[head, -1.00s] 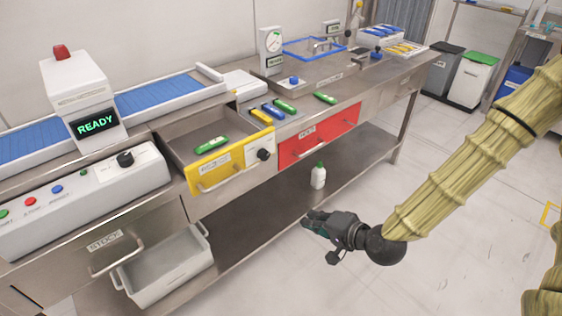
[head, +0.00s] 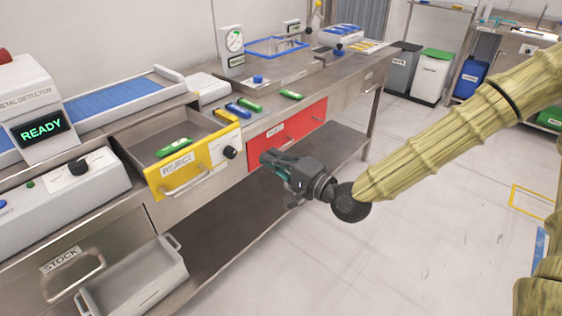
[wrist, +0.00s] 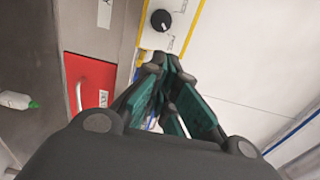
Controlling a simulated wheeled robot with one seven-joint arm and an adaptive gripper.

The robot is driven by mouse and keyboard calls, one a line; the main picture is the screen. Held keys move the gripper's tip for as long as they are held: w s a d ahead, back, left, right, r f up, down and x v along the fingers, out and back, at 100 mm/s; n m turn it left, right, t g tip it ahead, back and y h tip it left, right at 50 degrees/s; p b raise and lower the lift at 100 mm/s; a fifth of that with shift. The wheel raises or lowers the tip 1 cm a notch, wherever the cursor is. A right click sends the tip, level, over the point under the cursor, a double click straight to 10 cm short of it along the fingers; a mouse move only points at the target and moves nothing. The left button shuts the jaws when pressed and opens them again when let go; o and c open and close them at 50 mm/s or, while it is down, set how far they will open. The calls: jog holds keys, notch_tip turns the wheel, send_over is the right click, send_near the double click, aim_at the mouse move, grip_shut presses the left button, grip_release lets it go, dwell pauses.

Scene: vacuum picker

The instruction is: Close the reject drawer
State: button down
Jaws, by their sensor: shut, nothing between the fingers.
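The reject drawer (head: 172,190) has a yellow front marked REJECT, a bar handle (head: 186,186) and a white panel with a black knob (head: 230,152). It stands pulled out, with a green packet (head: 174,147) inside. My gripper (head: 266,157) is shut and empty, to the right of the drawer front and before the red drawer (head: 285,132) in the head view. In the wrist view the fingertips (wrist: 166,63) appear just below the knob (wrist: 161,20) and its panel. I cannot tell whether they touch. The yellow handle is not in the wrist view.
The red drawer is closed. Blue, green and yellow packets (head: 238,111) lie on the steel bench (head: 275,108). A metal detector reading READY (head: 38,110) stands left. A grey stock bin (head: 140,280) sits low left. The floor (head: 430,190) on the right is clear.

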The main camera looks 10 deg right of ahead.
aim_at(240, 139)
jog(key=x, duration=0.9)
jog(key=shift+w+a+p, duration=0.2)
jog(key=shift+w+p, duration=0.1)
jog(key=shift+p, duration=0.1)
jog(key=shift+w, duration=0.1)
